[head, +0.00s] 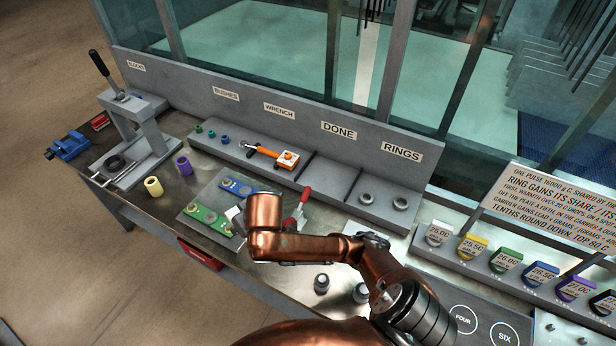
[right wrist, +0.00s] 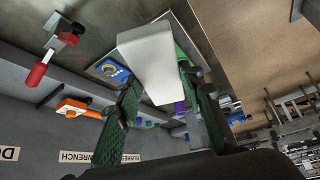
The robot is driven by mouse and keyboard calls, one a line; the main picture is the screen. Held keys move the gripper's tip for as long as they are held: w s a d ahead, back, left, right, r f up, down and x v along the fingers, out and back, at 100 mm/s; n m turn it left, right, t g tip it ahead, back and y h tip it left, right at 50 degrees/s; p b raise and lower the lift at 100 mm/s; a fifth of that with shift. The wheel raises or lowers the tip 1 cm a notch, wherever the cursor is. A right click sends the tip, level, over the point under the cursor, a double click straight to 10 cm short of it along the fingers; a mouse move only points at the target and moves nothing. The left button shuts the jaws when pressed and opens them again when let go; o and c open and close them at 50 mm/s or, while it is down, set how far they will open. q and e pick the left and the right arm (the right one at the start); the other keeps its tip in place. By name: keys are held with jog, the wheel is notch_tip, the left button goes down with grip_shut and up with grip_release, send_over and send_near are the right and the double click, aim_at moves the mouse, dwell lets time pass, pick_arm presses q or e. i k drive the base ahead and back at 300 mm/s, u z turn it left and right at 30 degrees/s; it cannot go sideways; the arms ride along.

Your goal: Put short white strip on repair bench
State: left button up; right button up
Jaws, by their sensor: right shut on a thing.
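My right gripper (right wrist: 168,98) is shut on the short white strip (right wrist: 152,62), which shows as a pale, blunt-ended piece between the green-ribbed fingers in the right wrist view. In the head view my copper right arm hides most of that gripper, and a small pale patch (head: 234,214) shows beside its end, above the plate with green and blue parts. The repair bench (head: 207,165) is the long grey table below. I cannot tell whether the strip touches anything. My left gripper is not in view.
A grey plate (head: 184,217) holds a green and a blue piece (head: 236,186). A red-handled clamp (head: 304,197) stands beside it. Bare bench lies near the front edge.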

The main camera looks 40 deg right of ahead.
aim_at(325, 183)
jog(key=z, duration=0.4)
jog(key=i, duration=0.8)
jog(key=z, duration=0.7)
